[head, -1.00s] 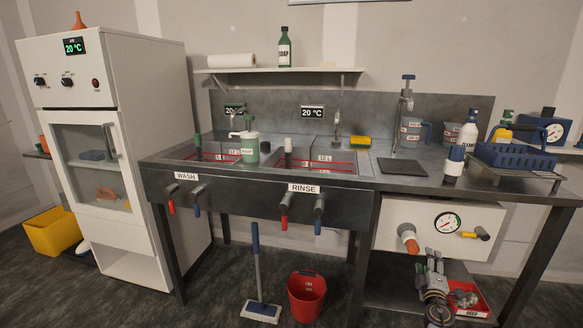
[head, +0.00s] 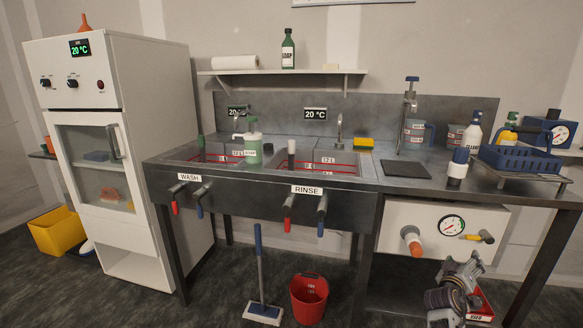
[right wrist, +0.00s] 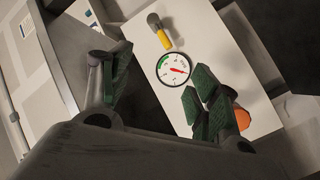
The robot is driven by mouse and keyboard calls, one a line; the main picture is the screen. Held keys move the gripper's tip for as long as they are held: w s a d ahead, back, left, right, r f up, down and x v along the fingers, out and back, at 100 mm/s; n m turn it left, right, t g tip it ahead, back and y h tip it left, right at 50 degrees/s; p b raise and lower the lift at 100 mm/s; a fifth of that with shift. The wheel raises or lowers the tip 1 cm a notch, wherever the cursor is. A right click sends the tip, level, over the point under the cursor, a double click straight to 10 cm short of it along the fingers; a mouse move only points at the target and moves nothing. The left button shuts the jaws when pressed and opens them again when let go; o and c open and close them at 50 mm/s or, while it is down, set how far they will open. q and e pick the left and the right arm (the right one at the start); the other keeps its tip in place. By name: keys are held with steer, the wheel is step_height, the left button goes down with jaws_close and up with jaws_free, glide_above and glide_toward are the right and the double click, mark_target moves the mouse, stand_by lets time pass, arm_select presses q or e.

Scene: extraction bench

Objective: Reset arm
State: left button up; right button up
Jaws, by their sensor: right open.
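My right gripper (head: 462,268) is at the lower right of the head view, in front of the open space below the white box with the gauge (head: 452,225). In the right wrist view its two green-padded fingers (right wrist: 160,95) are spread apart with nothing between them. Beyond them the wrist view shows the white panel, its round gauge (right wrist: 173,69), a yellow-handled valve (right wrist: 159,31) and an orange knob (right wrist: 241,118) partly behind one finger. The gripper partly hides a red tray (head: 483,303) on the lower shelf. My left gripper is not in view.
The steel bench has a wash sink (head: 205,153) and a rinse sink (head: 318,163), with red and blue tap handles along its front. A blue rack (head: 518,158) stands at the right. A red bucket (head: 309,298) and mop (head: 262,312) are on the floor. A white cabinet (head: 125,238) stands left.

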steer(key=s+a+f+y, duration=0.15)
steer(key=a+y, duration=0.75)
steer(key=a, duration=0.9)
steer(key=s+a+f+n+y, duration=0.1)
steer(key=s+a+f+y, duration=0.2)
steer(key=a, duration=0.5)
steer(key=s+a+f+n+y, duration=0.1)
steer(key=s+a+f+y, duration=0.1)
steer(key=s+a, duration=0.45)
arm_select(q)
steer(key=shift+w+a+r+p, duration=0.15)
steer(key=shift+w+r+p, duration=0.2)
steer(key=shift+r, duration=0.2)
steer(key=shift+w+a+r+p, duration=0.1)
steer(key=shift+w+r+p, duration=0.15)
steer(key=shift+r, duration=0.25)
arm_select(e)
steer(key=s+a+f+g+y, duration=0.1)
steer(key=s+a+f+g, duration=0.2)
steer(key=s+f, duration=0.5)
steer(key=s+a+f+n+g, duration=0.1)
steer(key=s+a+f+g, duration=0.2)
steer(key=s+f, duration=0.6)
steer(key=s+a, duration=0.2)
steer(key=s, duration=0.2)
steer(key=shift+s+y, duration=0.25)
steer(key=shift+y, duration=0.15)
steer(key=shift+f, duration=0.1)
